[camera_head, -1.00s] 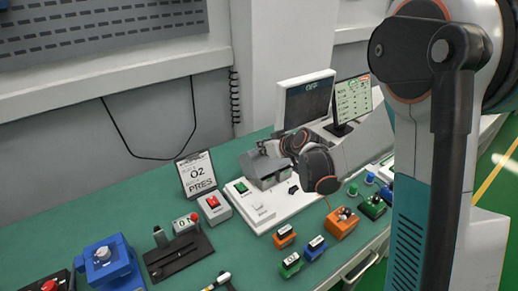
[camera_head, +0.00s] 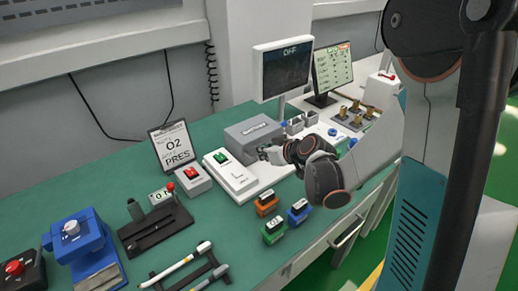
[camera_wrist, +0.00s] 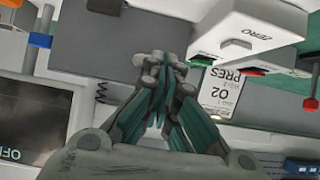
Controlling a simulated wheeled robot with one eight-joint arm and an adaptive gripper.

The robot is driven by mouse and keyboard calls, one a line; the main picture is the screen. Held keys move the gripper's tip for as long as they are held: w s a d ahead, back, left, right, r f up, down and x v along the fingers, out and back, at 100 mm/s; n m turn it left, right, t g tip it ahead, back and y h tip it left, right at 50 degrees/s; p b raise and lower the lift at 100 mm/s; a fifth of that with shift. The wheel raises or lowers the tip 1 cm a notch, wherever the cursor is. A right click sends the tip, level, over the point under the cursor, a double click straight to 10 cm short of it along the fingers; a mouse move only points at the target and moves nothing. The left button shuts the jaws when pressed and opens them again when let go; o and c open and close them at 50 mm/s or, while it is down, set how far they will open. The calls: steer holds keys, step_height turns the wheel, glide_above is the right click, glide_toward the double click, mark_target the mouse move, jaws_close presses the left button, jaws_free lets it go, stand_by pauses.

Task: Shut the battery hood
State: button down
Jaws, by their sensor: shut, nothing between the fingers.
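The battery hood appears to be the grey box-like cover (camera_head: 250,131) on the white base (camera_head: 272,172), with a dark label on its front. Its top looks flat and down in the head view; whether it is fully seated cannot be told. My gripper (camera_head: 266,153) is at the front right of the cover, its fingers shut and empty. In the wrist view my gripper (camera_wrist: 163,62) is over a broad grey surface (camera_wrist: 105,40), likely the cover. Contact with it cannot be told.
A white unit with a green button (camera_head: 229,172) stands to the left, a red-button box (camera_head: 193,178) and an O2 sign (camera_head: 173,147) beyond. An OFF monitor (camera_head: 284,68) stands behind. Small coloured blocks (camera_head: 274,230) lie in front.

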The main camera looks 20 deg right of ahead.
steer(key=shift+s+d+f, duration=0.1)
steer(key=shift+s+f, duration=0.05)
steer(key=shift+f, duration=0.25)
steer(key=shift+r, duration=0.1)
